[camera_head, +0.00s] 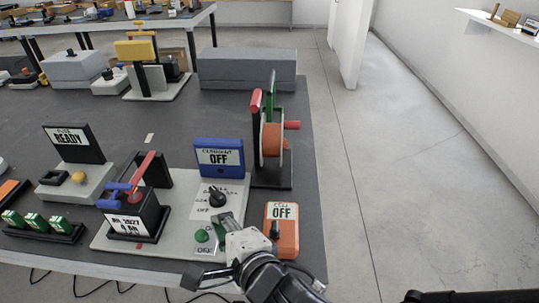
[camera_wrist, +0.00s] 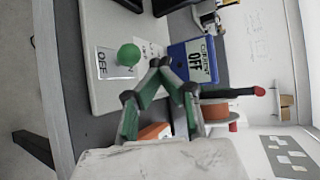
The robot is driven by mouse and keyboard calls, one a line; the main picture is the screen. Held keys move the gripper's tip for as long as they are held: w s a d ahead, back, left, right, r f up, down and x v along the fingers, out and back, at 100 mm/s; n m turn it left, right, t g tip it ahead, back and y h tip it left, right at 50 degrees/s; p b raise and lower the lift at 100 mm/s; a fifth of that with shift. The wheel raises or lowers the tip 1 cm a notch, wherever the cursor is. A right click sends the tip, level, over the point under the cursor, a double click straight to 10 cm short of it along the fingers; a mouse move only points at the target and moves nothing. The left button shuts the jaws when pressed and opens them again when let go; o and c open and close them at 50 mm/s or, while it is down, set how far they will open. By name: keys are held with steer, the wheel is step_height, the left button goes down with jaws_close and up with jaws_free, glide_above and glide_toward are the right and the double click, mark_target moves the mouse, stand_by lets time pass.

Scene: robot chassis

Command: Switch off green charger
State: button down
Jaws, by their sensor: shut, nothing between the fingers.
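A green round knob (camera_head: 201,236) stands on a light grey base plate (camera_head: 115,238), with an OFF label beside it. In the wrist view the green knob (camera_wrist: 129,54) is just left of my fingertips, with a clear gap, and an OFF label (camera_wrist: 102,62) shows left of it. A blue display (camera_head: 219,157) at the back of the plate reads OFF; the display (camera_wrist: 195,62) is right of my fingertips in the wrist view. My gripper (camera_head: 222,222) is shut and empty; its fingertips (camera_wrist: 160,63) meet. My wrist partly covers the plate's front right corner.
An orange box (camera_head: 282,230) reading OFF stands right of my gripper. A black knob (camera_head: 217,197) is behind the green one. A red-handled lever device (camera_head: 137,215) stands left. An orange reel (camera_head: 271,140) stands at back right. Open floor lies right of the table.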

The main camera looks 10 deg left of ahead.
steer(key=v, duration=0.9)
steer(key=shift+s, duration=0.2)
stand_by(0.6)
steer(key=shift+d+r, duration=0.1)
steer(key=shift+d, duration=0.1)
stand_by(0.4)
steer(key=w+d+r+n+h+p, duration=0.2)
steer(key=w+d+h, duration=0.1)
steer(key=w+d, duration=0.3)
steer(key=w+d+r+n+h+p, duration=0.25)
steer(key=w+d+h, duration=0.2)
steer(key=d, duration=0.35)
steer(key=d+r+n+g+h+p, duration=0.1)
steer(key=d+r+n+p, duration=0.1)
steer(key=d+n, duration=0.2)
steer(key=d+r+n+g+h+p, duration=0.1)
steer(key=d+r+n+g+p, duration=0.1)
steer(key=d, duration=0.9)
steer(key=shift+w+d+n+p, duration=0.25)
steer(key=shift+w+n+p, duration=0.05)
steer(key=shift+n, duration=0.55)
steer(key=shift+r, duration=0.1)
